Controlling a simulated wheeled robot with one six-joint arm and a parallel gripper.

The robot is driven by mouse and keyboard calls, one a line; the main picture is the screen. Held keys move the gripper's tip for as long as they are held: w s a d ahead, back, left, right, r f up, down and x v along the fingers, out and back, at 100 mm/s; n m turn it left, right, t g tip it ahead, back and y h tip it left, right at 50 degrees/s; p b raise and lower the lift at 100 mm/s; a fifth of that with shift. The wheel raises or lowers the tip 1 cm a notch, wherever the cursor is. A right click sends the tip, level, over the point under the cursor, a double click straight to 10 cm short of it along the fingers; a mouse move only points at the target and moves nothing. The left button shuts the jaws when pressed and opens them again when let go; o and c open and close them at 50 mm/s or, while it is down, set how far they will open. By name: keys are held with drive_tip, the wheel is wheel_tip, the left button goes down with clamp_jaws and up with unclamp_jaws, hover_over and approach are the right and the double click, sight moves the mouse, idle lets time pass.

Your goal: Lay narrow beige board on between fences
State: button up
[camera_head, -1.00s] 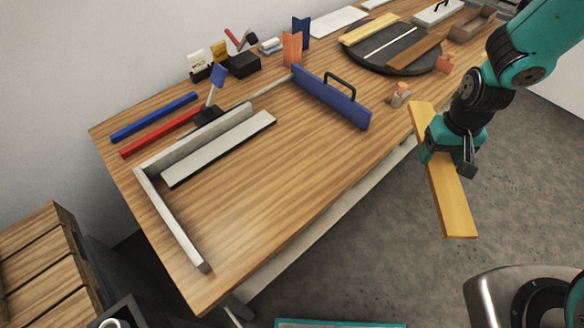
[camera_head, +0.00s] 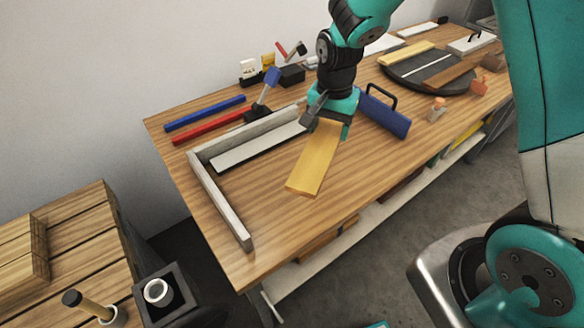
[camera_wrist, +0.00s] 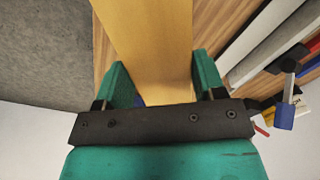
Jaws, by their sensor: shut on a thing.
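A yellowish-beige board (camera_head: 314,160) is held in my gripper (camera_head: 329,115), whose teal fingers are shut on it. The board also fills the middle of the wrist view (camera_wrist: 152,45), between the two fingers (camera_wrist: 158,90). It is above the wooden table, its free end pointing toward the table's front edge; its height is hard to tell. A long grey fence (camera_head: 250,135) and a shorter grey fence (camera_head: 222,202) meet in a corner left of the board. A white board (camera_head: 252,152) lies along the long fence. My gripper hides part of the blue handled fence (camera_head: 385,115).
Red (camera_head: 208,126) and blue (camera_head: 205,112) bars lie behind the long fence. A blue-headed clamp (camera_head: 270,78) stands beside it. A dark round turntable (camera_head: 425,75) with boards is at the back right. The table's front left (camera_head: 270,225) is clear.

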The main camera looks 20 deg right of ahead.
drive_tip(key=w+a+r+m+b, duration=0.2)
drive_tip(key=a+r+m, duration=0.1)
drive_tip(key=a+m, duration=0.25)
drive_tip(key=shift+m, duration=0.35)
drive_tip(key=f, duration=0.6)
drive_tip(key=f+p, duration=0.1)
drive_tip(key=f, duration=0.6)
drive_tip(key=f+p, duration=0.1)
drive_tip(key=f, duration=0.5)
drive_tip(key=shift+s+d+f, duration=0.1)
drive_tip(key=shift+d+f, duration=0.05)
drive_tip(key=shift+d, duration=0.25)
